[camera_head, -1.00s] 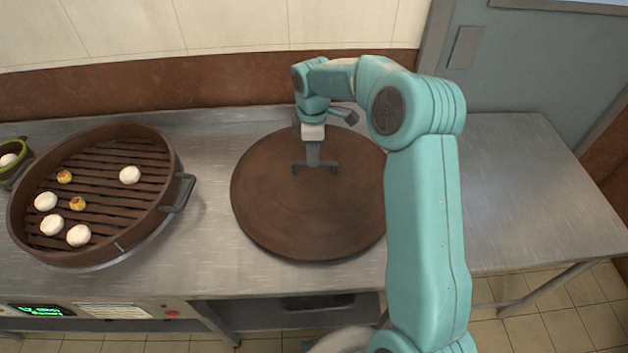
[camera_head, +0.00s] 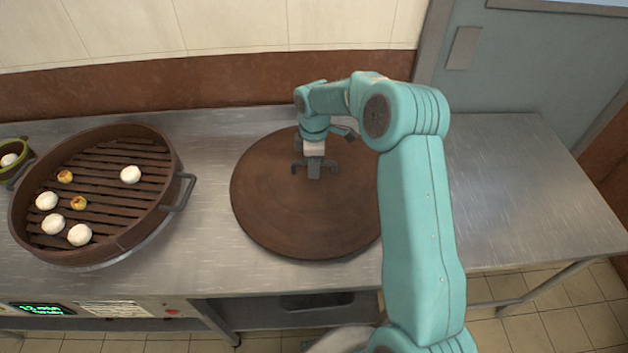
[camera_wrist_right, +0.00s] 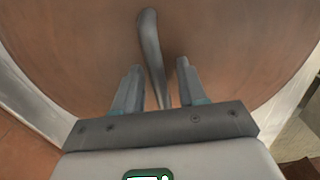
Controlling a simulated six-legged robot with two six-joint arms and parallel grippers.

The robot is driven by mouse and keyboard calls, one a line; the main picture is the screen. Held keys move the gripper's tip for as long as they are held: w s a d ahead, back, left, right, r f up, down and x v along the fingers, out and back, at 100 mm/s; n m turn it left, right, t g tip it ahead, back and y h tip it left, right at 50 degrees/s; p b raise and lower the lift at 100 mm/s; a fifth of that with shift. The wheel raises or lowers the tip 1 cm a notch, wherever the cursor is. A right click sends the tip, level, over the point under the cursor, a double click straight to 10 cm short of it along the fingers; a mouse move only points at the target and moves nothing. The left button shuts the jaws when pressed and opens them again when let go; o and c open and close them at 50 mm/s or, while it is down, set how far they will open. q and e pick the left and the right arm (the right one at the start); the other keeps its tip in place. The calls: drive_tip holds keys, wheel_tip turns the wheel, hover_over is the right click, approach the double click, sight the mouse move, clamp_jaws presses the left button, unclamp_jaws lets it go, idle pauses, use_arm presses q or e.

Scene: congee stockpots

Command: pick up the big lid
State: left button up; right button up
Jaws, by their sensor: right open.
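The big lid (camera_head: 290,220) is a wide round brown disc lying flat on the steel counter, in the middle of the head view. My right gripper (camera_head: 314,172) is over the lid's upper middle, pointing down, with its fingers apart. In the right wrist view the lid (camera_wrist_right: 70,50) fills most of the picture. A grey bar handle (camera_wrist_right: 151,55) on the lid runs down between the two open fingers of the right gripper (camera_wrist_right: 155,85). I cannot tell whether the fingers touch it. My left gripper is not in view.
A round brown steamer (camera_head: 172,165) with slats, several white buns and yellow pieces stands at the left, its side handle facing the lid. A small green bowl (camera_head: 22,172) is at the far left. The steel counter (camera_head: 520,200) is bare at the right. A wall stands behind.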

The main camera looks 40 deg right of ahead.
drive_tip(key=shift+f, duration=0.15)
clamp_jaws()
idle(1.5)
